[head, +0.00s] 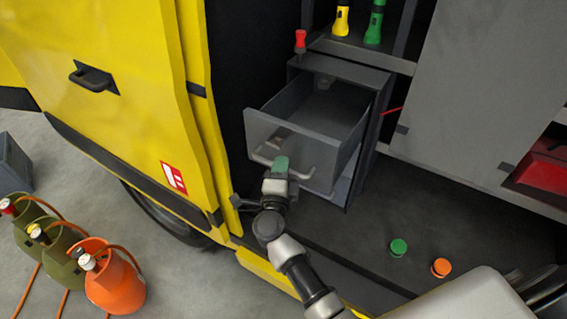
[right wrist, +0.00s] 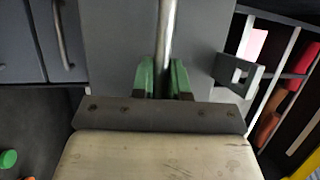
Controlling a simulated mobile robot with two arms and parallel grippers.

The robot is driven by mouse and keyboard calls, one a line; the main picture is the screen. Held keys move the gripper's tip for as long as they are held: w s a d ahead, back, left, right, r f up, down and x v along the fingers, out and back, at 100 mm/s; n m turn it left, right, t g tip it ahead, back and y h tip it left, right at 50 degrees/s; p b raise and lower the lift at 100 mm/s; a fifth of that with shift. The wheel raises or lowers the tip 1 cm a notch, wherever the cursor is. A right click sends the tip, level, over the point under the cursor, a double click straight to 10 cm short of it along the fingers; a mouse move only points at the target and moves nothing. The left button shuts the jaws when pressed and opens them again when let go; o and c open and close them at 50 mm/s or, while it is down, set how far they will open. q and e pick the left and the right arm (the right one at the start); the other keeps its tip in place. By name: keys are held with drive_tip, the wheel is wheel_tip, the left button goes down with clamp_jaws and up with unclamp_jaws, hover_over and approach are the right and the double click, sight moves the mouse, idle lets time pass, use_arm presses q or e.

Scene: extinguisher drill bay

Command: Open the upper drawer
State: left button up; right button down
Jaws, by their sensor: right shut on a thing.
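The upper drawer (head: 265,132) of the dark grey cabinet stands pulled well out inside the yellow vehicle, and I see into it from above. Its front carries a pale bar handle (head: 302,174). In the right wrist view, the green fingers (right wrist: 163,78) sit on both sides of the metal handle bar (right wrist: 168,30), against the grey drawer front (right wrist: 115,45). My left gripper is not in view.
A lower drawer (head: 344,183) sits beneath, partly hidden. A red-handled tool (head: 300,41) stands by the cabinet's top; yellow (head: 342,18) and green (head: 375,22) torches stand on a shelf. Green (head: 398,247) and orange (head: 441,267) caps lie on the dark floor. Extinguishers (head: 113,278) stand outside at left.

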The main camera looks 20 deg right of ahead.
drive_tip(key=shift+s+a, duration=0.1)
drive_tip(key=shift+a, duration=0.1)
drive_tip(key=c, duration=1.1)
unclamp_jaws()
